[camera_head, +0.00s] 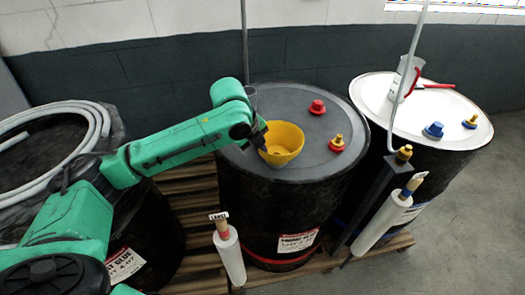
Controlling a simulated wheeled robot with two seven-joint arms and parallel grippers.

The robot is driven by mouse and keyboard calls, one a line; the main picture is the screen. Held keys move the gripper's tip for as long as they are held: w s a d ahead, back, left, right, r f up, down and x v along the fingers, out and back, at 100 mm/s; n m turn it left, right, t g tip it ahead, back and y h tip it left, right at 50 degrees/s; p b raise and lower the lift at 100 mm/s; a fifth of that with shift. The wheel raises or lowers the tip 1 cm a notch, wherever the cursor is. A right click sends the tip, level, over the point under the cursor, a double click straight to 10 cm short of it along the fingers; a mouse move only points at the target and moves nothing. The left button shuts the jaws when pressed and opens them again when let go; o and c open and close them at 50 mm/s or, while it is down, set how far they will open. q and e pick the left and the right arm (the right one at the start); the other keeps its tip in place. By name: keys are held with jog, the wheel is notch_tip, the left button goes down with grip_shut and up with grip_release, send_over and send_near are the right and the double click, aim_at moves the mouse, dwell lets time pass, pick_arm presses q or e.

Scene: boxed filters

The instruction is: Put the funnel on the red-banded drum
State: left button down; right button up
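The yellow funnel (284,140) is upright at the black top of the middle drum (300,200), which has a red band near its foot. My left gripper (260,141) reaches in from the left and its dark fingers are at the funnel's left rim. Whether the fingers are closed on the rim is hard to see. The funnel's spout is hidden, so I cannot tell if it rests on the lid or sits in an opening. My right gripper is not in view.
Red caps (317,107) sit on the middle drum's lid. A white-topped drum (365,92) at right carries a jug (408,75) and a blue cap (433,131). Hose coils (50,108) lie on the left drum.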

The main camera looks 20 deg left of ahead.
pick_arm(q)
jog(key=shift+c, duration=2.2)
grip_release()
notch_tip(320, 180, up, 8)
jog(key=p, duration=0.9)
jog(key=shift+r, duration=0.1)
